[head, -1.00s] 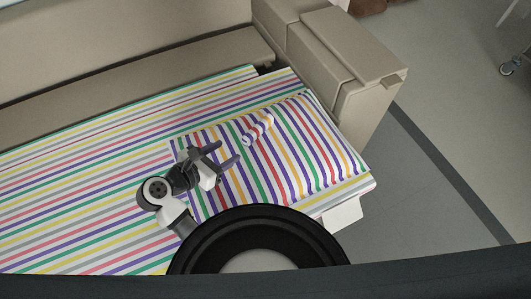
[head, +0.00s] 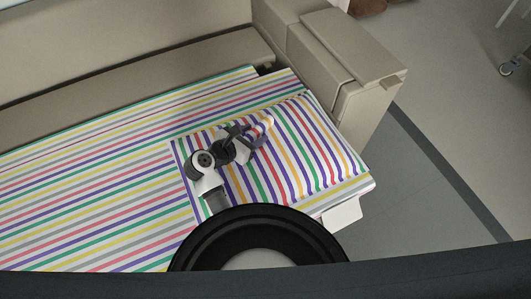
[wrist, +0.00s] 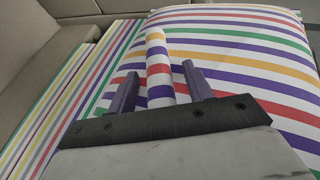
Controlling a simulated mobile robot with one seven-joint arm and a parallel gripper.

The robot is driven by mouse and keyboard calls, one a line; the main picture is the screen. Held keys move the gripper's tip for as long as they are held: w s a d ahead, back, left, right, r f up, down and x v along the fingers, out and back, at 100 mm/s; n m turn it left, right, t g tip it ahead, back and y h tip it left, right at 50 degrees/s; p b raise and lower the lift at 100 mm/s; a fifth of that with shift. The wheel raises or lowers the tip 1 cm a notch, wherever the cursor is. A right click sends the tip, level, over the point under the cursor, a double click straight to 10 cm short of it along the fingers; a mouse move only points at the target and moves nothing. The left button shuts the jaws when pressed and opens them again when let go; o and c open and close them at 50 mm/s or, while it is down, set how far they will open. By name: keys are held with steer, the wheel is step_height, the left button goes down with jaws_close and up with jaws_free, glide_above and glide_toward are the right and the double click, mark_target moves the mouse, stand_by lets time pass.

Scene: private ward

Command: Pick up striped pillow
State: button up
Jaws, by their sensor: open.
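The striped pillow (head: 305,150) lies on the striped bed near its right end. It fills the upper right of the wrist view (wrist: 235,48). A small raised striped roll (wrist: 158,62) stands up from the pillow's surface; only its end (head: 268,121) shows in the head view, beside my gripper. My gripper (head: 257,136) is over the pillow's left part. In the wrist view its two fingers (wrist: 159,74) are apart, one on each side of the roll. I cannot tell whether either finger touches it.
The striped bed cover (head: 90,190) extends left, flat and clear. A beige backrest (head: 130,45) runs behind it, and a beige armrest box (head: 350,55) stands at the upper right. Grey floor (head: 450,130) is open at the right.

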jaws_close()
stand_by(0.3)
steer(key=shift+r, duration=0.15)
stand_by(0.3)
